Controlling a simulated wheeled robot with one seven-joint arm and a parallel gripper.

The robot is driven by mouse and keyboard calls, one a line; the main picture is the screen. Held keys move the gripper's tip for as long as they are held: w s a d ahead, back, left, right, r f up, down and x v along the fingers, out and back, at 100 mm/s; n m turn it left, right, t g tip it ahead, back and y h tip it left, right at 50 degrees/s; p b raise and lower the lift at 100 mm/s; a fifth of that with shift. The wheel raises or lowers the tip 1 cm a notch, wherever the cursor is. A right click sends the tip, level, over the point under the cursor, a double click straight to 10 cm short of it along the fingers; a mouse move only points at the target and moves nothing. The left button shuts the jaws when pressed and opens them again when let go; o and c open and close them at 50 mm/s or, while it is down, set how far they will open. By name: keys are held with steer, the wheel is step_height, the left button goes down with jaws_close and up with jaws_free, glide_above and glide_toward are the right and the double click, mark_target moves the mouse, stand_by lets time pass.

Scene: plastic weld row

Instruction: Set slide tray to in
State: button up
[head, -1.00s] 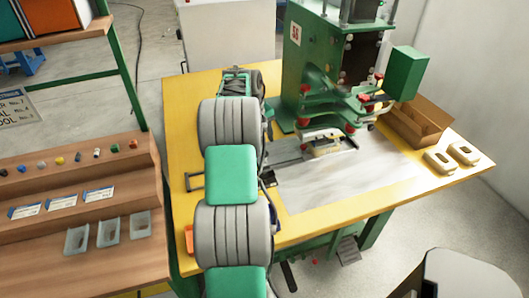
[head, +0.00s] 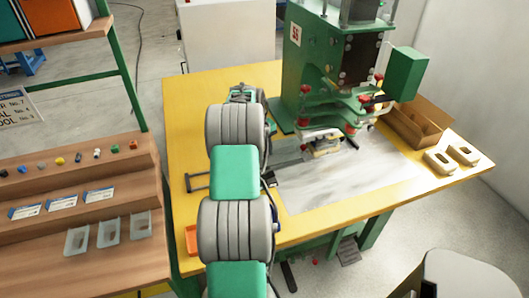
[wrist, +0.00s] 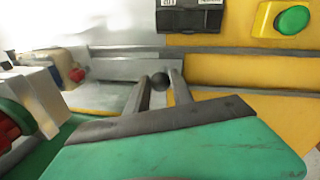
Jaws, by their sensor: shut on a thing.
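The slide tray (head: 322,151) is a pale fixture under the green press, on a metal plate, with thin dark rails running left from it. In the wrist view my gripper (wrist: 161,84) has its two grey fingers on either side of a small dark ball knob (wrist: 160,80), shut on it. The knob looks like the tray's handle, but its link to the tray is hidden. In the head view my own arm covers the gripper and knob.
The green press (head: 318,65) stands over the plate (head: 345,175) on the yellow table (head: 190,120). A cardboard box (head: 415,125) and two beige parts (head: 450,158) lie at right. The wooden stepped shelf (head: 80,185) stands left. A green button (wrist: 292,19) shows in the wrist view.

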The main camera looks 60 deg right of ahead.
jaws_close()
stand_by(0.8)
